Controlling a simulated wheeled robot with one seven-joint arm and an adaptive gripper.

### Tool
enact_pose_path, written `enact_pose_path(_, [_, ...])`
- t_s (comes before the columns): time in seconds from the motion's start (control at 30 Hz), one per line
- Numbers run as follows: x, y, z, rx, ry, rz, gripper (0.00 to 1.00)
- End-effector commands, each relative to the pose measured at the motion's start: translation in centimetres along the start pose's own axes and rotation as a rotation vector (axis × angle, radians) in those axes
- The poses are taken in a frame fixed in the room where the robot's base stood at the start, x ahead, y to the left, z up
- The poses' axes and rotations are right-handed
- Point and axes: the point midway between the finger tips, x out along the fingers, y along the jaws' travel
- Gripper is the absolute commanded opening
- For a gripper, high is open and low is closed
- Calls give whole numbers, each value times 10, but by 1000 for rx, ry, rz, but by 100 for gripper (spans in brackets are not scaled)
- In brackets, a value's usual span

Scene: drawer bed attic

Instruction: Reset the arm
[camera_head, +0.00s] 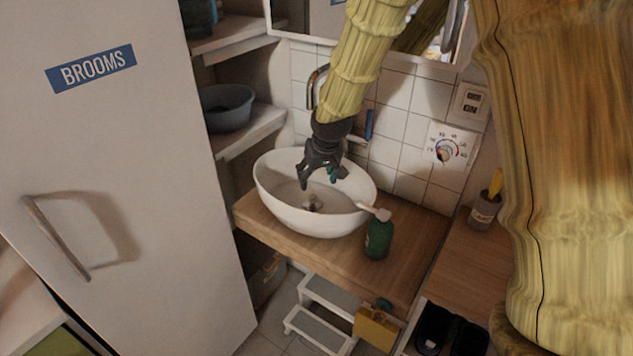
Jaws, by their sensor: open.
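My gripper (322,179) is dark, at the end of my yellow bamboo-textured arm. It points down over the white oval basin (325,222) on the wooden counter. Its fingers look apart, and I see nothing held between them. A small green part shows at the fingers; I cannot tell what it is. The arm comes down from the top of the view, in front of the mirror and tiled wall. Whether the gripper touches the basin cannot be told.
A green soap bottle (378,238) stands right of the basin. The faucet (315,84) rises behind it. A white cabinet door (100,180) labelled BROOMS fills the left. A grey bowl (226,108) sits on a shelf. A white step stool (318,312) stands below the counter.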

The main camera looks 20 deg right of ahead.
Motion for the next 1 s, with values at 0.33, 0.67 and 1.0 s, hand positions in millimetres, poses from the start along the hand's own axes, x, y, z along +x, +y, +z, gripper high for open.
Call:
enact_pose_path(0.33, [-9,0,0,0,-1,0,62])
enact_pose_path(0.67, [-10,0,0,0,-1,0,62])
enact_pose_path(1.0, [-61,0,-22,0,0,0,62])
